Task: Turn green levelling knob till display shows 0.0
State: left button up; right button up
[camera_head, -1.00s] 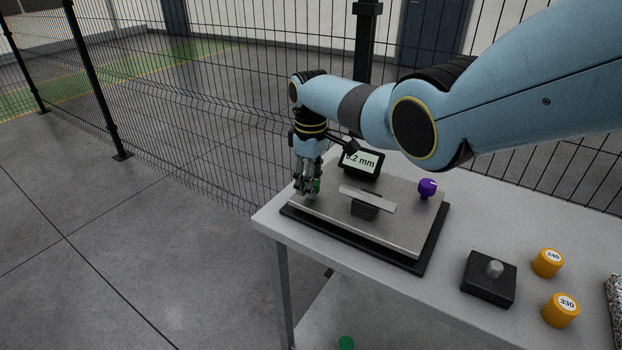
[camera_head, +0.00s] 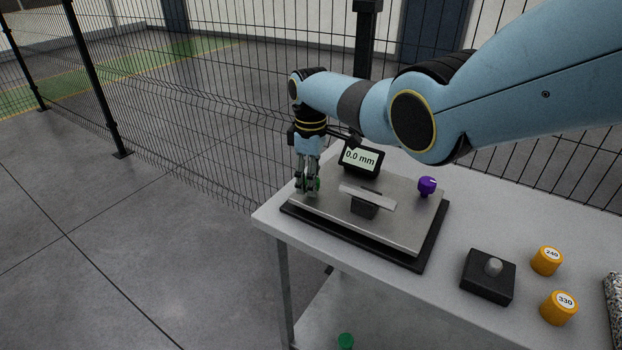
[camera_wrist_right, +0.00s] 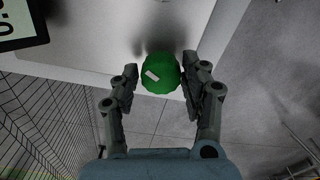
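The green levelling knob (camera_wrist_right: 161,76) has a white mark and sits at the plate's near-left corner. In the head view it is mostly hidden behind my fingers. My right gripper (camera_head: 308,184) points down over it; in the wrist view its fingers (camera_wrist_right: 159,85) stand either side of the knob, with a narrow gap showing at the left finger. The display (camera_head: 360,158) at the back of the levelling plate (camera_head: 328,207) reads 0.0 mm. In the wrist view only a corner of the display (camera_wrist_right: 18,22) shows. My left gripper is not in view.
A purple knob (camera_head: 427,187) is at the plate's right corner; a metal bar (camera_head: 368,197) lies mid-plate. To the right on the table (camera_head: 445,290) are a black block with a grey peg (camera_head: 488,277) and orange weights (camera_head: 546,261) (camera_head: 559,308). Wire fence (camera_head: 220,130) stands behind.

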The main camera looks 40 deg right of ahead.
jog(key=shift+o, duration=1)
notch_tip(320, 180, up, 12)
jog(key=shift+f, duration=0.1)
